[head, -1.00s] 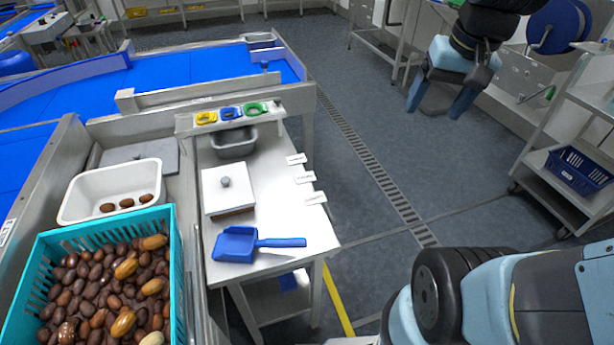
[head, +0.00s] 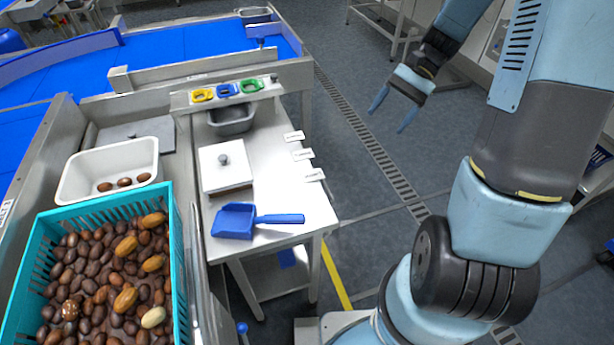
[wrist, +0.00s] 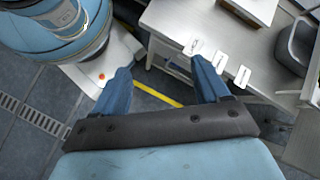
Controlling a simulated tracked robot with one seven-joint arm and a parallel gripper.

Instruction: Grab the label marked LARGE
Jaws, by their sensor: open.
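Three small white labels lie in a row along the right edge of the white table: a far one (head: 294,136), a middle one (head: 302,154) and a near one (head: 315,175). Their print is too small to read, so I cannot tell which is marked LARGE. They also show in the wrist view as a left one (wrist: 193,47), a middle one (wrist: 220,61) and a right one (wrist: 242,76). My gripper (head: 392,120) is open and empty, in the air to the right of the table and apart from the labels.
The table (head: 275,200) holds a blue scoop (head: 233,221), a white lidded box (head: 226,168) and a grey bin (head: 231,120). A teal crate (head: 176,270) of dates and a white tub (head: 70,180) stand left.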

